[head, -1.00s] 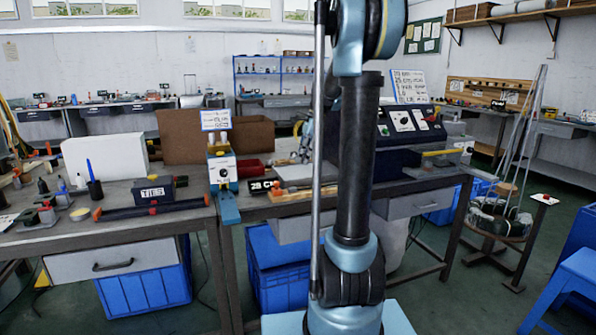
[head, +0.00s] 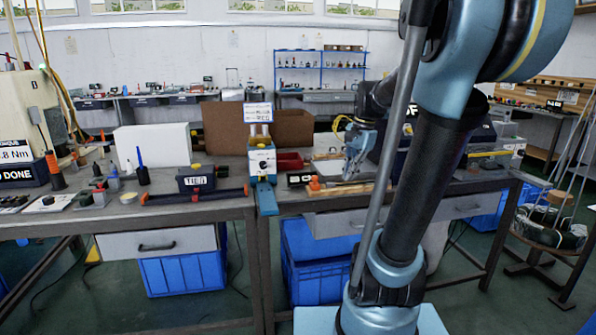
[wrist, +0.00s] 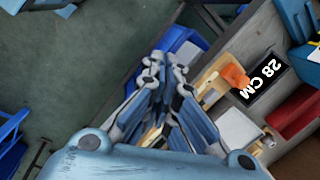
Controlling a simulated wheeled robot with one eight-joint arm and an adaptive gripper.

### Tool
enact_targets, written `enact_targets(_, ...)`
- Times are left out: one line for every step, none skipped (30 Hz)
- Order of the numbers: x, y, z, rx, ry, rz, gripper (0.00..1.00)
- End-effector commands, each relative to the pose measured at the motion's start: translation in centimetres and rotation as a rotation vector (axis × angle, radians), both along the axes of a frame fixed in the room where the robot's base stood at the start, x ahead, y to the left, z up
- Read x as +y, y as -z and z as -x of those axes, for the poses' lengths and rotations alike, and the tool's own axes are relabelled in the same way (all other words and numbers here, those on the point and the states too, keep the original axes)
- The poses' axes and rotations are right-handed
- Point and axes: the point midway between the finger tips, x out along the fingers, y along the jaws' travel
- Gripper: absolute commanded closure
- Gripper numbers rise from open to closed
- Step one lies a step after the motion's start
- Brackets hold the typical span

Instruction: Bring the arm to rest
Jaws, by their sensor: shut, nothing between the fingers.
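My gripper (wrist: 165,75) shows in the wrist view with its fingers together and nothing between them. In the head view my gripper (head: 352,165) is seen small behind my arm, above the right part of the workbench (head: 290,204). In the wrist view it points down over the bench's front edge, close to a wooden strip and the black "28 CM" sign (wrist: 264,79). My upper arm leans to the right in the head view and hides part of the bench behind it.
A blue and white device (head: 262,165) stands at the joint between the two benches. An orange item (wrist: 235,77) lies near the sign. Blue crates (head: 315,265) stand under the bench. A stool-like stand (head: 550,225) is at the right. Floor in front of the benches is clear.

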Motion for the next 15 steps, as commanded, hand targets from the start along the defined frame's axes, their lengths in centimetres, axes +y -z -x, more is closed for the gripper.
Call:
enact_targets(0.0, 0.6, 1.4, -0.014, -0.045, 0.012, 1.0)
enact_targets(0.0, 1.0, 2.2, -0.024, -0.075, 0.021, 1.0)
enact_targets(0.0, 1.5, 3.2, -0.035, -0.116, 0.033, 1.0)
enact_targets(-0.1, 1.9, 3.9, -0.043, -0.146, 0.042, 1.0)
enact_targets(-0.1, 2.3, 4.6, -0.053, -0.177, 0.051, 1.0)
enact_targets(-0.1, 2.9, 5.6, -0.065, -0.218, 0.062, 1.0)
enact_targets(-0.2, 3.4, 6.3, -0.073, -0.248, 0.072, 1.0)
enact_targets(-0.3, 3.8, 7.0, -0.08, -0.278, 0.082, 1.0)
enact_targets(-0.3, 4.4, 7.9, -0.09, -0.319, 0.094, 1.0)
enact_targets(-0.4, 4.9, 8.5, -0.099, -0.35, 0.102, 1.0)
enact_targets(-0.4, 5.4, 9.2, -0.107, -0.38, 0.112, 1.0)
enact_targets(-0.5, 6.1, 10.0, -0.117, -0.421, 0.126, 1.0)
enact_targets(-0.6, 6.7, 10.7, -0.123, -0.452, 0.136, 1.0)
enact_targets(-0.7, 7.2, 11.3, -0.129, -0.483, 0.145, 1.0)
enact_targets(-0.8, 7.9, 12.1, -0.139, -0.525, 0.158, 1.0)
